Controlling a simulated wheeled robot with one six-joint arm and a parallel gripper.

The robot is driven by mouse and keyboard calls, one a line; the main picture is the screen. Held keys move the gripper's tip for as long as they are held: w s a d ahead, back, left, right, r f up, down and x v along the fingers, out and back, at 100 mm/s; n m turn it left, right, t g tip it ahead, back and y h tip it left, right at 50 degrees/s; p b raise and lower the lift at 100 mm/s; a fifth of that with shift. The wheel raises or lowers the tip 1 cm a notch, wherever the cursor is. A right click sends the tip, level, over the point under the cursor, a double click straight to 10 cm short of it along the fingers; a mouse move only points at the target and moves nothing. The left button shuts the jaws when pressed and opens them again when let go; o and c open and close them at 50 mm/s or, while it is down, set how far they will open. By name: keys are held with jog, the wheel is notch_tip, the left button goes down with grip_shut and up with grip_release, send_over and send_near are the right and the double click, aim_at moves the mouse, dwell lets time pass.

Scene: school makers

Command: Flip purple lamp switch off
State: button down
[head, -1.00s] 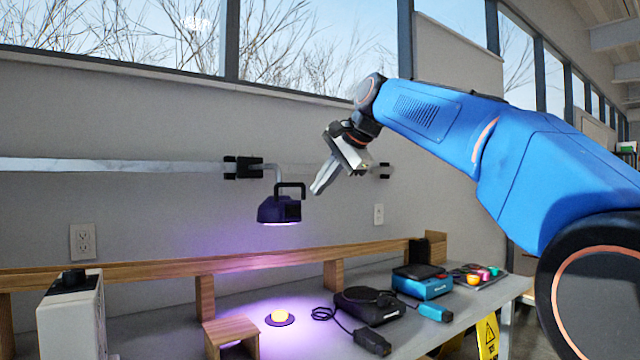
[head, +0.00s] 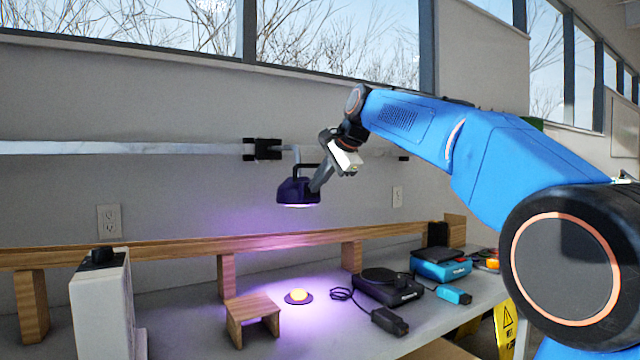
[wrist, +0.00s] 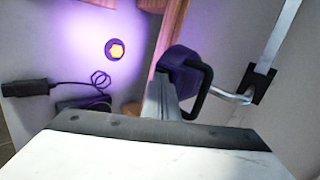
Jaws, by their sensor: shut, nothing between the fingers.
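The purple lamp (head: 297,190) hangs from a bracket on the wall rail and is lit, casting purple light on the bench. It has a black loop handle on top. My gripper (head: 316,186) is shut and empty, with its fingertips at the lamp's right side; I cannot tell whether they touch it. In the wrist view the lamp (wrist: 178,68) is just beyond the fingertips (wrist: 156,84), with its handle to the right. The switch itself cannot be made out; the fingers may cover it.
A wooden shelf (head: 180,248) runs along the wall below the lamp. On the bench stand a small wooden stand (head: 252,311), a yellow object on a purple disc (head: 298,296), a black device (head: 387,287) and a blue device (head: 440,264). A white box (head: 103,305) stands at left.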

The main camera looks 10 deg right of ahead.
jog(key=shift+w+a, duration=0.3)
jog(key=shift+a, duration=0.05)
jog(key=shift+d+f, duration=0.1)
jog(key=shift+d, duration=0.05)
jog(key=shift+w+d, duration=0.2)
jog(key=shift+d, duration=0.45)
